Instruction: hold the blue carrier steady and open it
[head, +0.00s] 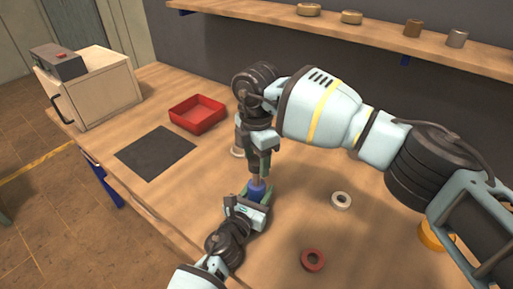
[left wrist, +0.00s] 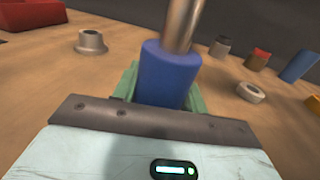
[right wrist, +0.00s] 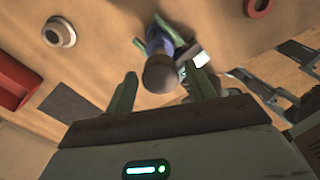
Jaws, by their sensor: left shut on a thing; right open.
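The blue carrier (head: 257,188) stands upright above the wooden table, a blue body with a metal upper part. In the left wrist view the blue body (left wrist: 168,75) sits between green fingers, and its metal part (left wrist: 183,22) rises out of the top of the picture. My left gripper (head: 256,194) is shut on the blue body. My right gripper (head: 261,172) points down from above, open. In the right wrist view the metal end (right wrist: 160,75) shows between its spread fingers (right wrist: 162,82); I cannot tell whether they touch it.
A red tray (head: 197,114), a dark mat (head: 155,152) and a cabinet box (head: 100,85) are at left. A pale ring (head: 341,200), a red ring (head: 313,260) and an orange item (head: 432,237) lie at right. A shelf (head: 370,30) runs along the back.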

